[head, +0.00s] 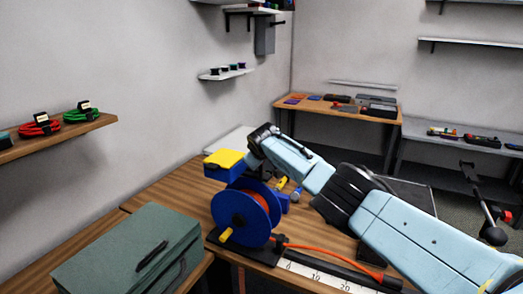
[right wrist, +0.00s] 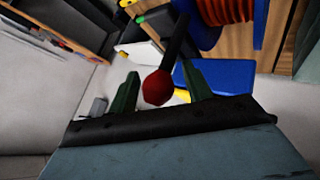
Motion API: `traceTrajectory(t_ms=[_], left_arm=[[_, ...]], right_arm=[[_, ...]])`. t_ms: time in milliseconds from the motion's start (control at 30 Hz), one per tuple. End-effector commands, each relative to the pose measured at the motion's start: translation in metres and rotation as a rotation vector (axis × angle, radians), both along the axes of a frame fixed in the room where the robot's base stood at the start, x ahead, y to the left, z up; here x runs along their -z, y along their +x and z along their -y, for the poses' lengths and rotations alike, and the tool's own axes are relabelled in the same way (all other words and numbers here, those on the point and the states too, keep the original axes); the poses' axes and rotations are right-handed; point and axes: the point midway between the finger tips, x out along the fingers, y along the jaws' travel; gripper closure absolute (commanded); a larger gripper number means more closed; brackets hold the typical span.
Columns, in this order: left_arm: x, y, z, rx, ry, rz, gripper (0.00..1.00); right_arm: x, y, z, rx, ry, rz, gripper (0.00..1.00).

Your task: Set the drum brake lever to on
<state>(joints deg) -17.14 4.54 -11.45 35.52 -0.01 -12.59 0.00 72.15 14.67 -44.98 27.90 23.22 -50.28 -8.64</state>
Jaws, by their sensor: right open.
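The cable drum (head: 240,212) is blue, with orange cable wound on it, and stands on the wooden bench. The drum also shows at the top of the right wrist view (right wrist: 205,35). The brake lever (right wrist: 175,45) is a black rod with a red ball knob (right wrist: 158,88). My right gripper (right wrist: 160,70) is open, with its two dark green fingers on either side of the lever and its knob. I cannot tell whether a finger touches it. In the head view my right arm reaches behind the drum, and the lever and fingertips are hidden. My left gripper is out of view.
A yellow-topped blue box (head: 224,160) stands behind the drum. Orange cable runs right past a white ruler strip (head: 325,277). A green case (head: 130,250) lies at the front left. A wall shelf (head: 60,137) holds cable coils.

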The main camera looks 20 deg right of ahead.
Motion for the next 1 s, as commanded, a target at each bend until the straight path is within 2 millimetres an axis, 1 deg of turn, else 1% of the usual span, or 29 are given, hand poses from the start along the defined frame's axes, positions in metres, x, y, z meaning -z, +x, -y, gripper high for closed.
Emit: traceTrajectory(t_ms=[33, 267, 533, 1000], left_arm=[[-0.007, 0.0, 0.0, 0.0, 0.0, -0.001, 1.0], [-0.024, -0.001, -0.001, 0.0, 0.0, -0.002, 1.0], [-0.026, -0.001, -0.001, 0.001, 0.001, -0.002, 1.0], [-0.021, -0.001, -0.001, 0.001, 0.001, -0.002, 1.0]], right_arm=[[-0.005, -0.002, 0.0, -0.001, 0.0, -0.001, 0.5], [-0.017, -0.015, -0.004, -0.001, -0.002, 0.001, 0.5], [-0.033, -0.033, -0.011, -0.002, -0.002, 0.003, 0.5], [-0.075, -0.075, -0.027, -0.002, -0.001, 0.003, 0.5]])
